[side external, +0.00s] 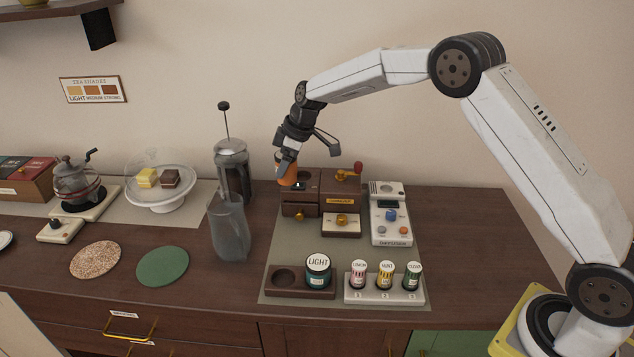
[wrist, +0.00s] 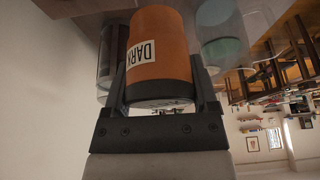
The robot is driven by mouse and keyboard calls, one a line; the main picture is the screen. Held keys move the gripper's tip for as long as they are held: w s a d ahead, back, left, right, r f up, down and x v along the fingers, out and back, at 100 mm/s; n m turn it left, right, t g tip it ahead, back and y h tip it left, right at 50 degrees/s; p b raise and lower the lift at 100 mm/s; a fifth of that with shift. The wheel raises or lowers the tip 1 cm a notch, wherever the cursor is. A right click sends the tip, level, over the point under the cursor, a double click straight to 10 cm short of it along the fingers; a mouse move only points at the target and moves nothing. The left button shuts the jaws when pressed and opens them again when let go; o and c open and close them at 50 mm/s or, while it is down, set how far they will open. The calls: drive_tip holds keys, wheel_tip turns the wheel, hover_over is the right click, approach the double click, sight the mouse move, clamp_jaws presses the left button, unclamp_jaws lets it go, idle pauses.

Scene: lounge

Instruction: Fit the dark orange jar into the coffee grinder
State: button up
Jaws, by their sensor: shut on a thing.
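The dark orange jar (wrist: 160,45), with a "DARK" label and a black end, is between the fingers of my gripper (wrist: 162,95) in the wrist view. In the side view my gripper (side external: 287,164) is shut on the jar (side external: 286,171) at the left end of the coffee grinder (side external: 341,190). The grinder is a brown wooden unit with a red-and-brass crank on top and a dark opening at its left. The jar is just above and behind that opening; I cannot tell whether they touch.
A French press (side external: 232,165) and a glass pitcher (side external: 229,232) stand close on the left. A diffuser (side external: 390,215) stands right of the grinder. In front are a wooden holder (side external: 283,292) with a "LIGHT" jar (side external: 318,270) and a rack (side external: 384,296) of small bottles.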

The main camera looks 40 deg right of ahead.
drive_tip(key=w+d+r+m+t+h, duration=0.1)
drive_tip(key=w+d+r+m+h, duration=0.1)
drive_tip(key=w+d+m, duration=0.3)
drive_tip(key=d+m, duration=0.1)
drive_tip(key=d, duration=0.3)
drive_tip(key=shift+w, duration=0.15)
drive_tip(key=shift+f, duration=3)
drive_tip(key=shift+f, duration=1.35)
drive_tip(key=o, duration=1.3)
drive_tip(key=shift+c, duration=0.2)
drive_tip(key=shift+r, duration=0.15)
drive_tip(key=a+v, duration=0.1)
drive_tip(key=v, duration=0.6)
drive_tip(key=shift+d, duration=0.5)
